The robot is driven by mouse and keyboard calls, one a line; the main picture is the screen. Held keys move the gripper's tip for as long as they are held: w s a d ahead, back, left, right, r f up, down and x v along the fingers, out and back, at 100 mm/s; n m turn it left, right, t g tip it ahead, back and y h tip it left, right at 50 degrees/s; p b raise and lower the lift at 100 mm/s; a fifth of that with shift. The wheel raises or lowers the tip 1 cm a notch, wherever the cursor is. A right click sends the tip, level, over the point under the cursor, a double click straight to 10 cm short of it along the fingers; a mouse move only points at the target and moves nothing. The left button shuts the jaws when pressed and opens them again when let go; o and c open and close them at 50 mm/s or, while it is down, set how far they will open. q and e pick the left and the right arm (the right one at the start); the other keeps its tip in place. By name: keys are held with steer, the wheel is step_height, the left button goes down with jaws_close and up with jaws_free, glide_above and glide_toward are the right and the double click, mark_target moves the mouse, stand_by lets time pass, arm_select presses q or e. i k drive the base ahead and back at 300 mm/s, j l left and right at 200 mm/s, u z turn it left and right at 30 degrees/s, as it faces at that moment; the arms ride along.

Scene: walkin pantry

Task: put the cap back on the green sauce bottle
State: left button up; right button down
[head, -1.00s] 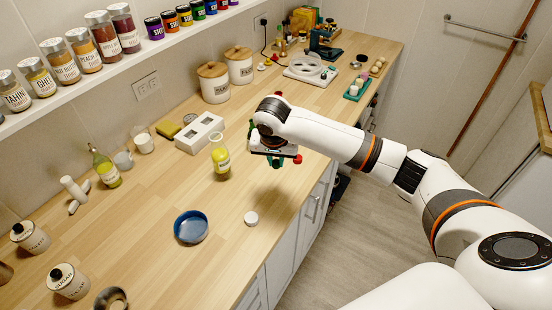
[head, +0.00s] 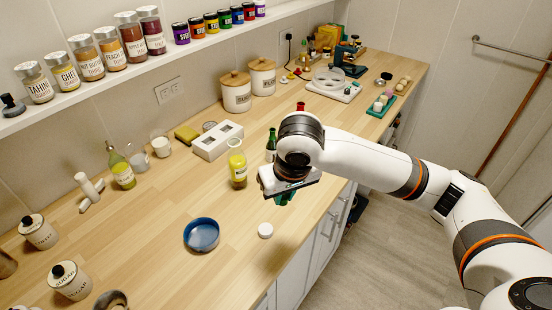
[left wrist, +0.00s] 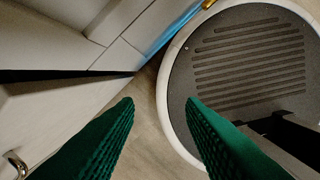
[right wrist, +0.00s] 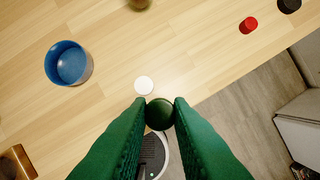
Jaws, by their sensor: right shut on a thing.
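My right gripper (head: 284,197) is low at the counter's front edge. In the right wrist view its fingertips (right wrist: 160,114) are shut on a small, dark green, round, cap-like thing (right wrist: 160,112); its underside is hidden. A slim dark green bottle (head: 271,145) with a pale label stands upright on the counter behind the gripper, partly covered by my arm. I cannot make out its mouth. A flat white disc (head: 265,230) lies on the counter near the gripper, also in the right wrist view (right wrist: 144,85). My left gripper (left wrist: 160,103) is open and empty above the floor.
A yellow bottle (head: 238,168) stands left of the green bottle. A blue bowl (head: 202,235) is near the white disc. A red cap-like thing (right wrist: 248,25) and a black one (right wrist: 290,4) are near the counter edge. A white holder block (head: 217,141) stands behind. Counter around the bowl is clear.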

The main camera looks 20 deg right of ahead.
mark_target(270, 146)
steer(key=l+u, duration=0.25)
steer(key=l, duration=1.75)
